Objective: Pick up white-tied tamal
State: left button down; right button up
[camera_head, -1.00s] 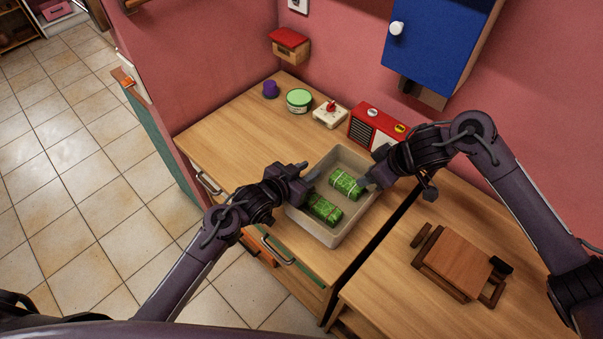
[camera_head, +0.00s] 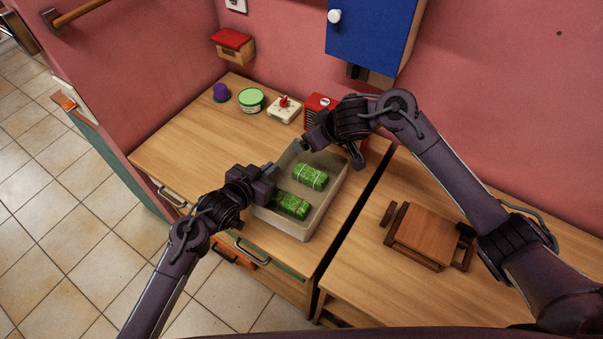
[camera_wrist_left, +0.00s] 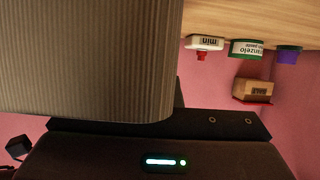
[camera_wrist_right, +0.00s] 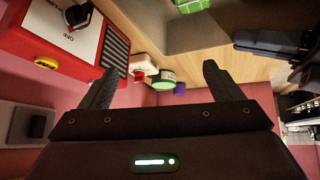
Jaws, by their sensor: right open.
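The white-tied tamal (camera_head: 311,177), a green bundle with pale string, lies in the far part of the beige tray (camera_head: 302,235). A second green tamal (camera_head: 291,205) with reddish ties lies nearer in the tray. A green piece (camera_wrist_right: 193,4) shows at the top edge of the right wrist view. My right gripper (camera_wrist_right: 158,68) is open and empty, above the tray's far side and apart from both tamales. My left gripper (camera_head: 268,172) is at the tray's left wall. A grey ribbed surface (camera_wrist_left: 80,60) covers much of the left wrist view, hiding its fingers.
A red radio (camera_wrist_right: 65,35) stands behind the tray, close to my right gripper. A white timer (camera_head: 284,110), a green-lidded tub (camera_head: 251,100) and a purple cup (camera_head: 221,92) stand farther left. A small wooden stool (camera_head: 425,236) lies on the right counter. A blue cabinet (camera_head: 370,40) hangs above.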

jog(key=shift+o, duration=1.2)
jog(key=w+m, duration=0.1)
jog(key=w+a+r+m+h, duration=0.1)
jog(key=m, duration=0.1)
jog(key=w+r+m+t+h, duration=0.1)
jog(key=m, duration=0.1)
jog(key=shift+a, duration=0.25)
jog(key=m+g+h, duration=0.3)
jog(key=m+g, duration=0.3)
jog(key=m, duration=0.3)
send_over(310, 173)
jog(key=f, duration=0.7)
jog(key=shift+s+a+f, duration=0.25)
jog(key=shift+s, duration=0.05)
jog(key=shift+w+d+f, duration=0.1)
jog(key=shift+f, duration=0.9)
jog(key=shift+w+d+f, duration=0.1)
jog(key=shift+w+f, duration=0.05)
jog(key=shift+f, duration=0.85)
jog(key=shift+w+d+f, duration=0.1)
jog(key=shift+f, duration=0.9)
jog(key=shift+c, duration=0.4)
jog(key=c, duration=0.8)
jog(key=shift+r, duration=0.1)
